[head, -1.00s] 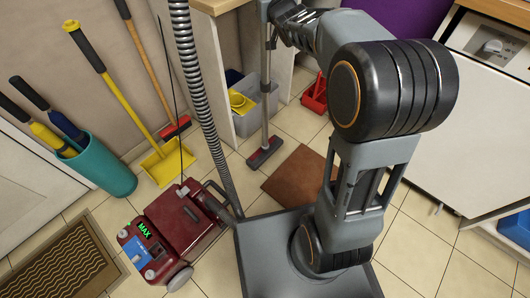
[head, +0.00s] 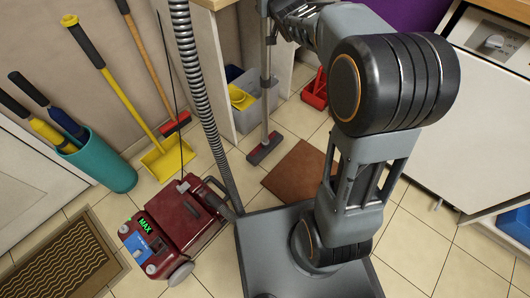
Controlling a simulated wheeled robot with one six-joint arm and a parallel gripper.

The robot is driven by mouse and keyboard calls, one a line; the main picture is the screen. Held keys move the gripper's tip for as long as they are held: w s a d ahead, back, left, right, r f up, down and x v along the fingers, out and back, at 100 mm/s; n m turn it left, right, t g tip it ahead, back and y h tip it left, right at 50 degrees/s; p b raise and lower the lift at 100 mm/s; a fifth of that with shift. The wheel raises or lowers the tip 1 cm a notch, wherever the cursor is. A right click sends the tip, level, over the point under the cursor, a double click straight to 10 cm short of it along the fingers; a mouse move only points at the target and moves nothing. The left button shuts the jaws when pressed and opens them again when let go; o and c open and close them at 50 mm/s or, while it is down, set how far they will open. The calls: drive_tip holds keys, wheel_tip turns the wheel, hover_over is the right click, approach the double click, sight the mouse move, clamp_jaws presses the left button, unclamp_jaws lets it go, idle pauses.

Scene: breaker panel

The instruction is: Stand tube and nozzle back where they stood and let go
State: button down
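The grey tube (head: 265,85) stands upright, or nearly so, with its red-and-dark floor nozzle (head: 265,149) on the tiles beside the white counter panel. Its upper end runs out of the top of the head view. My gripper (head: 272,8) is at the top edge, next to the tube's upper part. It is mostly cut off, so I cannot tell whether its fingers are closed on the tube. The dark red vacuum cleaner (head: 180,222), with a lit MAX label, sits on the floor at the lower left. Its ribbed grey hose (head: 200,85) rises out of view.
A grey bin (head: 258,105) with yellow and blue things stands behind the tube. A red dustpan (head: 315,90) and a brown mat (head: 298,170) lie to the right. A teal bucket (head: 103,167), a yellow dustpan (head: 168,158) and a striped doormat (head: 60,262) are at left.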

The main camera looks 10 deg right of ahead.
drive_tip(key=shift+f+b, duration=0.5)
drive_tip(key=shift+b, duration=0.05)
idle(0.6)
drive_tip(key=shift+f+b, duration=0.3)
drive_tip(key=shift+f, duration=0.05)
drive_tip(key=c, duration=0.9)
unclamp_jaws()
drive_tip(key=shift+c, duration=0.2)
drive_tip(key=o, duration=0.3)
drive_tip(key=shift+s+f, duration=0.1)
drive_tip(key=shift+f, duration=0.05)
drive_tip(key=s+d+p, duration=0.1)
drive_tip(key=s+p, duration=0.2)
drive_tip(key=s, duration=1)
drive_tip(key=shift+s+d, duration=0.35)
drive_tip(key=shift+d, duration=0.05)
